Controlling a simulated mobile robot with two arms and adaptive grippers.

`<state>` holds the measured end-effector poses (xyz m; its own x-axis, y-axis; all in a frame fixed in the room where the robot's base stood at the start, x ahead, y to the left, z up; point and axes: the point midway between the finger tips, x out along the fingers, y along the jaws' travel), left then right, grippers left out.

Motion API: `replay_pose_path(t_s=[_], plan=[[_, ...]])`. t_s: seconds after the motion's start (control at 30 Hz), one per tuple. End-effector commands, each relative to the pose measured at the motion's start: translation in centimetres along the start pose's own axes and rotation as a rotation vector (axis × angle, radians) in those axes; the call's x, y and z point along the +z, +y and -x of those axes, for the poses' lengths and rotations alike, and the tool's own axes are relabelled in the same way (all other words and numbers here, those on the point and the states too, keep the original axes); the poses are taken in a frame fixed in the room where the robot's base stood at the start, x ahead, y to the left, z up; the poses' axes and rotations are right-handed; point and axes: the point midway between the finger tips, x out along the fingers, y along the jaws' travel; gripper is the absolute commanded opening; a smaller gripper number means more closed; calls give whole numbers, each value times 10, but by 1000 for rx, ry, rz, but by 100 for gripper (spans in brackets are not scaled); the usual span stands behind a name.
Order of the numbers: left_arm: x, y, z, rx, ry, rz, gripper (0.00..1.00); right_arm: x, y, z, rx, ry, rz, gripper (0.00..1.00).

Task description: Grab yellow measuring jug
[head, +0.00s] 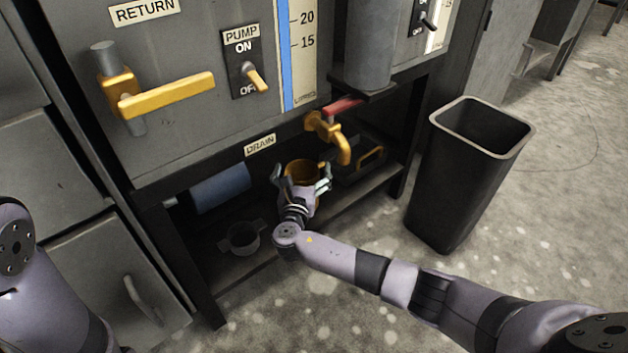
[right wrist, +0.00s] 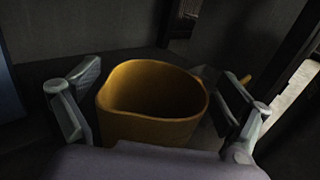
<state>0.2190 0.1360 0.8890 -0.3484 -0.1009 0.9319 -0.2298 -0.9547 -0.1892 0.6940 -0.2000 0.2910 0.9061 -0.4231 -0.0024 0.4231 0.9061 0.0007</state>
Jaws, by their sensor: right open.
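The yellow measuring jug (head: 301,171) stands on the low shelf under the machine, below and left of the yellow drain tap (head: 329,132). In the right wrist view the jug (right wrist: 150,100) is upright and its open top shows. My right gripper (head: 302,178) is open, with one finger on each side of the jug. In the right wrist view its fingers (right wrist: 158,112) stand apart, with a visible gap on the left; contact on the right cannot be told. My left arm shows at the left edge, but its gripper is out of view.
A dark tray with a yellow handle (head: 370,158) is to the right. A black bin (head: 462,180) stands on the floor at right. The machine's body overhangs the shelf.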

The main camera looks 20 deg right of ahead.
Motion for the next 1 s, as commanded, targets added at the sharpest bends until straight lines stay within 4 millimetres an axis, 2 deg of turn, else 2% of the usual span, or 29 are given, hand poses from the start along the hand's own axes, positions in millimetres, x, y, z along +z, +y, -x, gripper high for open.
replay_pose_path(t_s=[0.2, 0.53, 1.0], plan=[[-3, 0, -1, 0, 9, -1, 40, 0, 0, 0, 0, 0, 0, 95], [-6, 0, -2, 0, 14, -2, 40, 0, 0, 0, 0, 0, 0, 73], [0, -1, 1, 0, -2, -2, 40, 0, 0, 0, 0, 0, 1, 42]])
